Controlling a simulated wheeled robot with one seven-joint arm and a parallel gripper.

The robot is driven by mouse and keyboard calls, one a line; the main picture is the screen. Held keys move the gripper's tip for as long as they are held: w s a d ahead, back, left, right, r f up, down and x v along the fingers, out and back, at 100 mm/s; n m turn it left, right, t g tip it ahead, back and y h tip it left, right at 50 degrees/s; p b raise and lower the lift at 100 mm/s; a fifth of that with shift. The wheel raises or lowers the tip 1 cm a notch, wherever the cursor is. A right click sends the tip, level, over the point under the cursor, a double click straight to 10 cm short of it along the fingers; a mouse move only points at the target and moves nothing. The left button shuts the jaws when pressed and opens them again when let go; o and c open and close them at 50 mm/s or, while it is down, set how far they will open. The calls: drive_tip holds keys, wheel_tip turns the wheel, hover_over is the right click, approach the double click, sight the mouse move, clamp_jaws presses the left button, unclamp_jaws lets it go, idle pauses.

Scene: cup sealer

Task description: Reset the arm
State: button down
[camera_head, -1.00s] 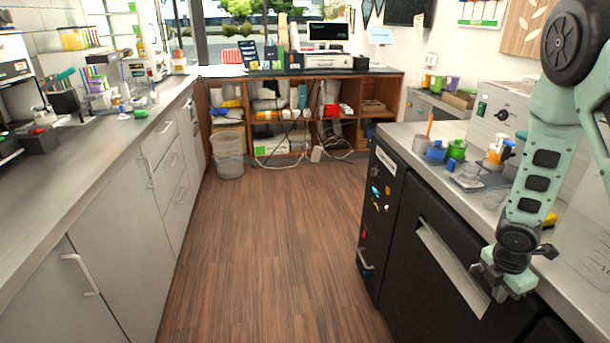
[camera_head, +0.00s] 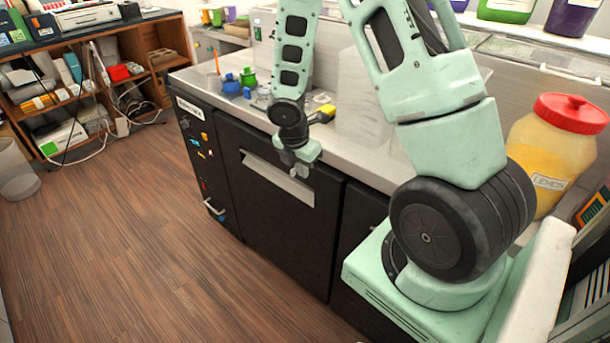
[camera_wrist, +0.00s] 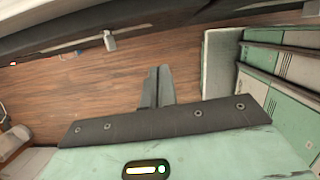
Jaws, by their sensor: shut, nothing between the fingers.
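My gripper (camera_head: 300,160) hangs at the end of my green arm, in front of the black under-counter cabinet (camera_head: 270,200) and near the edge of the grey countertop (camera_head: 350,150). Its fingers point down. In the wrist view my gripper (camera_wrist: 157,88) shows its two dark fingers side by side and closed over the brown wooden floor (camera_wrist: 95,75). Nothing is between them.
A large yellow jar with a red lid (camera_head: 552,150) stands at the right. Blue and green cups (camera_head: 240,82) and a yellow object (camera_head: 326,109) are on the counter. A shelf unit (camera_head: 90,75) stands at the back left.

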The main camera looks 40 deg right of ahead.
drive_tip(key=shift+v, duration=0.9)
drive_tip(key=shift+a, duration=0.1)
drive_tip(key=s+a+r+m+y, duration=0.1)
drive_tip(key=s+a+r+m, duration=0.2)
drive_tip(key=a, duration=0.5)
drive_tip(key=s+a+r+m, duration=0.1)
drive_tip(key=a+r+m, duration=0.1)
drive_tip(key=a+r, duration=0.45)
drive_tip(key=s+a+r+m+y, duration=0.1)
drive_tip(key=s+a+r+m, duration=0.1)
drive_tip(key=s+a, duration=0.5)
drive_tip(key=s+a+r+m+y, duration=0.1)
drive_tip(key=s+a+r+m, duration=0.2)
drive_tip(key=s+a, duration=0.5)
drive_tip(key=shift+s+r+m, duration=0.3)
drive_tip(key=shift+s+m, duration=0.3)
drive_tip(key=shift+m, duration=0.2)
